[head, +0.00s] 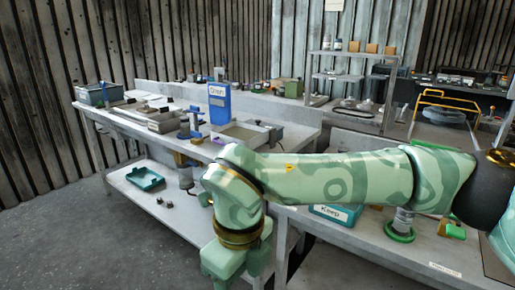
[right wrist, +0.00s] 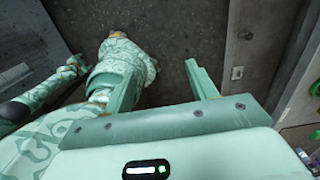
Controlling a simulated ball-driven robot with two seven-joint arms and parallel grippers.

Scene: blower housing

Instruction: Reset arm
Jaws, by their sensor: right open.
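My right arm (head: 340,180) comes in from the right in the head view and stretches across the front of the workbenches. It bends down at the wrist. My right gripper (right wrist: 160,72) is open in the right wrist view, with its two fingers apart and nothing between them. Dark floor shows beyond the fingers. In the head view its fingers are cut off by the bottom edge. My left gripper is not visible in the head view.
A workbench (head: 120,119) holds trays, a blue labelled holder (head: 219,103) and small parts. A teal tray (head: 145,178) lies on its lower shelf. A blue "Keep" bin (head: 333,214) and a green-ringed cylinder (head: 401,228) stand on the right bench, partly behind my arm.

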